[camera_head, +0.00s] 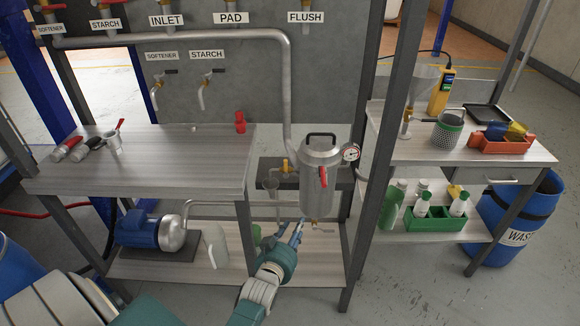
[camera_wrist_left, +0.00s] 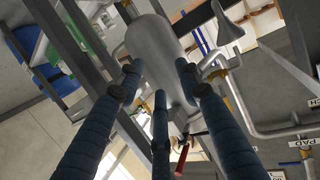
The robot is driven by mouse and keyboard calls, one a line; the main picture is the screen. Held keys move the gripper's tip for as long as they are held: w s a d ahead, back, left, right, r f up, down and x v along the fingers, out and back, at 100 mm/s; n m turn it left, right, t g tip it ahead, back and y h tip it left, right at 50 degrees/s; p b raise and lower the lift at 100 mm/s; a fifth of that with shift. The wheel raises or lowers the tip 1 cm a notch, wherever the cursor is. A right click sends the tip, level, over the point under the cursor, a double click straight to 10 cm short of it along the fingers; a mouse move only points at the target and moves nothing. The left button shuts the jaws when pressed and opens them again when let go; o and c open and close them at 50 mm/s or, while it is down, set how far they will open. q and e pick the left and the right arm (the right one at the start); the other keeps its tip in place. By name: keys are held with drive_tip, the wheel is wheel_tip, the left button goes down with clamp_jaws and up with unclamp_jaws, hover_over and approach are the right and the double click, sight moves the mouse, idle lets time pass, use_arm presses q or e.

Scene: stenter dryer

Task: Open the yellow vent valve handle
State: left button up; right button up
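The canister has a black top handle, a red lever (camera_head: 323,177) and a gauge (camera_head: 350,153). My left gripper (camera_head: 297,230) is below and left of the canister, lower than the yellow handle and apart from it. In the left wrist view its blue fingers (camera_wrist_left: 160,90) are spread with nothing between them; the canister (camera_wrist_left: 155,45) and red lever (camera_wrist_left: 182,158) lie beyond. My right gripper is not in view.
A grey pipe (camera_head: 291,90) runs down to the canister. A dark post (camera_head: 380,150) stands right of it. The left tabletop (camera_head: 180,165) and lower shelf (camera_head: 325,265) edge the space. A blue pump (camera_head: 140,228) and pale bottle (camera_head: 216,245) sit on the shelf.

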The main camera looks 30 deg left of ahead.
sight(286, 167)
use_arm(q)
drive_tip(key=a+r+n+t+y, duration=0.1)
drive_tip(key=a+r, duration=0.2)
drive_tip(key=r, duration=0.4)
drive_tip(key=a+r+n+t+y, duration=0.1)
drive_tip(key=a+r+y, duration=0.15)
drive_tip(key=r, duration=0.45)
drive_tip(key=shift+m+h, duration=0.3)
drive_tip(key=shift+h, duration=0.15)
drive_tip(key=x, duration=1)
drive_tip(key=shift+w+a+f+p, duration=0.1)
drive_tip(key=shift+w+p, duration=0.2)
drive_tip(key=shift+p, duration=0.1)
drive_tip(key=shift+w+a, duration=0.15)
drive_tip(key=shift+w, duration=0.35)
clamp_jaws()
